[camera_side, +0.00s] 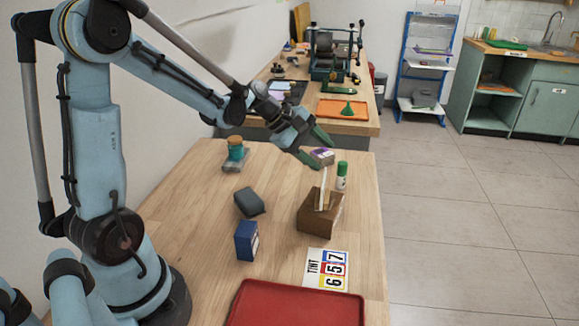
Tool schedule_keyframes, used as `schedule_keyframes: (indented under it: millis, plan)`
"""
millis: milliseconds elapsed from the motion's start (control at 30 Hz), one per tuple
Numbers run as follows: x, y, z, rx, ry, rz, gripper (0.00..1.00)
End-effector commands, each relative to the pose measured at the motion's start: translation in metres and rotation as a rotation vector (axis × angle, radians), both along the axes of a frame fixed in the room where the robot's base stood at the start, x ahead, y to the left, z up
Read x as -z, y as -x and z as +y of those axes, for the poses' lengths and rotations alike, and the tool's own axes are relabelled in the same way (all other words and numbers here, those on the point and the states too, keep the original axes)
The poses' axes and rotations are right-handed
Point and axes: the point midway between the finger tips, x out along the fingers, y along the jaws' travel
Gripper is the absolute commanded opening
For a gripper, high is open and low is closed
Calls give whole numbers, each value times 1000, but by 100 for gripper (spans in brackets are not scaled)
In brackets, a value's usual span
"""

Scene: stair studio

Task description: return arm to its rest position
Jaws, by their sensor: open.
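My gripper (312,147) is at the end of my light blue arm, which reaches from the left over the wooden table (190,200). It is open, with its green fingers above the far part of the table. A small purple and grey block (322,157) shows just below the fingers, near the top of a pale upright piece (324,187). I cannot tell whether the fingers touch the block. The pale piece stands in a brown wooden block (320,213).
A green and white tube (342,176) stands behind the brown block. A number card (326,269) and a red tray (295,303) lie in front. Another bench (365,126) stands behind.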

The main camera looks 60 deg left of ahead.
Motion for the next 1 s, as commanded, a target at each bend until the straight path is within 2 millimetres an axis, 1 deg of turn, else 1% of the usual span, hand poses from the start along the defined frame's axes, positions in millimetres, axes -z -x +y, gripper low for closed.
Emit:
schedule_keyframes:
  millis: [33,100,267,400,500,600,733,900,1000]
  plan:
    - [-4,5,-7,51,-84,-14,57]
    - [-10,14,-15,125,-190,-32,57]
    - [-21,40,-38,328,-404,-70,57]
    - [-28,69,-58,546,-623,-110,57]
    - [-30,90,-69,709,-782,-142,57]
    - [-31,111,-77,874,-939,-173,57]
    - [-29,132,-83,1062,-1113,-209,57]
    - [-25,148,-86,1216,-1254,-236,57]
    - [-25,151,-86,1253,-1289,-243,57]
